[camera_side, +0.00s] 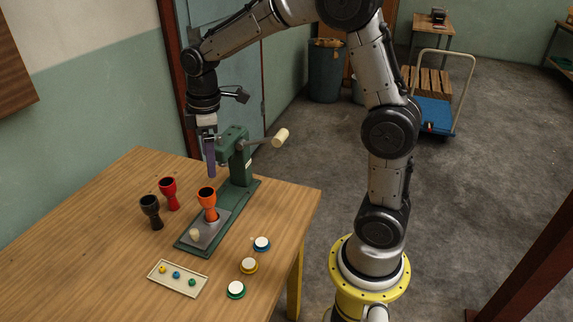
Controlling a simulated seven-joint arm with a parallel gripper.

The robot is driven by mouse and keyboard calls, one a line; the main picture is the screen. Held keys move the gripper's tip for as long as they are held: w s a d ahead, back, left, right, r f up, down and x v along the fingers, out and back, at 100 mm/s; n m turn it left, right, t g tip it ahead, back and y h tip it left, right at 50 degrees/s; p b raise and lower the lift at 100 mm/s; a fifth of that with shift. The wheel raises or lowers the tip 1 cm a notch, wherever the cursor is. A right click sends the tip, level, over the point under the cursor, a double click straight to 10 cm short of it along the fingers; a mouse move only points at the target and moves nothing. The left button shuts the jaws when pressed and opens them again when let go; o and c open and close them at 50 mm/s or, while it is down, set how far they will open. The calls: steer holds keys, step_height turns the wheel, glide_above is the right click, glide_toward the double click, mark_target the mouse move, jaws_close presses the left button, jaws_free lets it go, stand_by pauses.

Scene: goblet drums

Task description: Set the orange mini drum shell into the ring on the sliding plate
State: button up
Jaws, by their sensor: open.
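The orange mini drum shell (208,203) stands upright, open bowl up, on the grey sliding plate (202,240) of the green press. Its foot is at the plate's far part, where the ring would be; the ring itself is hidden or too small to make out. My gripper (210,174) points down just above and behind the shell's rim in the picture, beside the press column. Its jaws are open and hold nothing that I can see. The gap between the fingers does not show from this side.
A green press (236,160) with a cream-handled lever (280,137) rises close to my gripper. Black (151,212) and red (168,193) shells stand left. Several white-topped drum heads (249,266) lie right; a tray (178,280) with small coloured pieces lies in front. The table's left front is clear.

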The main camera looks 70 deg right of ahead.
steer(key=s+a+r+m+t, duration=0.2)
steer(key=s+m, duration=0.2)
steer(key=s, duration=0.7)
steer(key=s+a+r+m+t, duration=0.2)
steer(key=s+r+m, duration=0.1)
steer(key=s, duration=0.8)
steer(key=shift+s+r+m+t, duration=0.25)
steer(key=shift+r+m+t, duration=0.05)
steer(key=shift+m, duration=0.2)
